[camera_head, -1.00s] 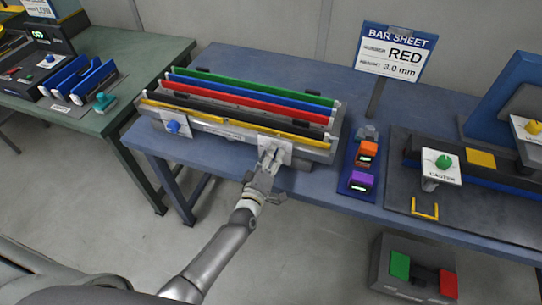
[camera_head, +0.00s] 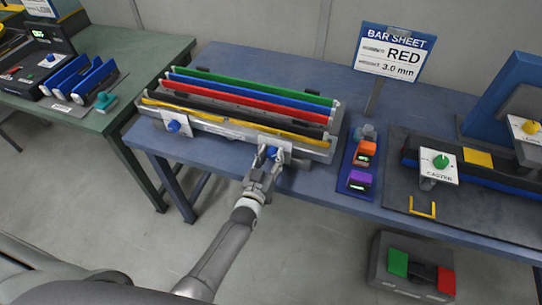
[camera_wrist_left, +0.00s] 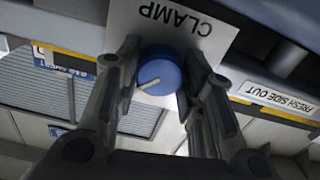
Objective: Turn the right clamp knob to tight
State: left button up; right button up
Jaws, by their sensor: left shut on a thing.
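The right clamp knob is a round blue knob with a pale pointer line. In the left wrist view the knob (camera_wrist_left: 158,76) sits on a white plate (camera_wrist_left: 210,25) marked CLAMP, which shows upside down. My left gripper (camera_head: 268,157) is at the right end of the fixture's front; in the left wrist view its fingers (camera_wrist_left: 160,85) are shut on the knob, one on each side. The pointer aims to the lower left in that view. The fixture (camera_head: 310,153) holds green, blue, red and black bars. My right gripper is not in view.
A left blue knob (camera_head: 173,126) is on the same fixture. To the right are an orange gauge (camera_head: 367,147) and a purple gauge (camera_head: 359,179), then a machine with a green knob (camera_head: 441,161). A BAR SHEET sign (camera_head: 397,50) stands behind.

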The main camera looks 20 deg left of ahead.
pick_arm(q)
jog(key=m, duration=0.3)
jog(key=shift+f+m, duration=0.1)
jog(key=shift+m, duration=0.2)
jog(key=shift+m+b, duration=0.35)
jog(key=shift+m, duration=1.95)
jog(key=o, duration=1)
jog(key=shift+o, duration=0.2)
jog(key=shift+s, duration=0.1)
